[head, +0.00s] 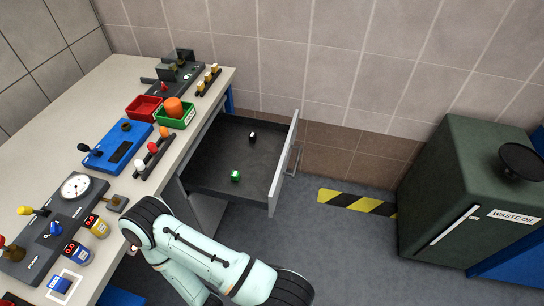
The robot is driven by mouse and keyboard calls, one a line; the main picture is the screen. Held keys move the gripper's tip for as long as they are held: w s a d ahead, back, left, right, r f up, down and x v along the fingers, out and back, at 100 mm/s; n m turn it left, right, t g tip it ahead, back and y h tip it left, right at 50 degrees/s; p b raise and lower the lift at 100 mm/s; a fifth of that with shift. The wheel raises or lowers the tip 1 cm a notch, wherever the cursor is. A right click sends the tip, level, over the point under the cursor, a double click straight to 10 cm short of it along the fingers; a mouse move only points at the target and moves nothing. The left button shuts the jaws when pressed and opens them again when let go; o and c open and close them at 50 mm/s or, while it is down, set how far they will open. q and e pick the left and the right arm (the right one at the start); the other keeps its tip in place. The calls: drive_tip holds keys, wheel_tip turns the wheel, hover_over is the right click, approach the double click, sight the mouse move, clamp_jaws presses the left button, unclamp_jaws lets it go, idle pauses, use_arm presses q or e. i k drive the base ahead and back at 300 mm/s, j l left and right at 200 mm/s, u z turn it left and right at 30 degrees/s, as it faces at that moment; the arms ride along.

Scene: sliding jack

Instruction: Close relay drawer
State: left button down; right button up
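The drawer (215,160) stands pulled out from the right side of the workbench. Its inside is dark grey, and its pale front panel (284,165) is well clear of the bench. A bar handle (294,159) is on the panel's outer face. A small green block (235,175) and a small black-and-white block (252,137) lie apart inside the drawer. One of my arms shows at the bottom, in front of the bench's right edge and below the drawer. I cannot tell which arm it is. Neither gripper's fingers are visible.
The workbench (112,75) carries panels, a gauge (76,186), a red bin (143,107) and a green bin (176,116). A dark green waste oil cabinet (470,190) stands at the right. The floor (345,245) between drawer and cabinet is clear, with a yellow-black stripe (357,202).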

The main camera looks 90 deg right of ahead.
sight(226, 147)
drive_tip(key=k+z, duration=0.3)
drive_tip(key=z, duration=0.3)
drive_tip(key=l+z, duration=0.15)
drive_tip(key=z, duration=2.2)
drive_tip(key=l, duration=0.1)
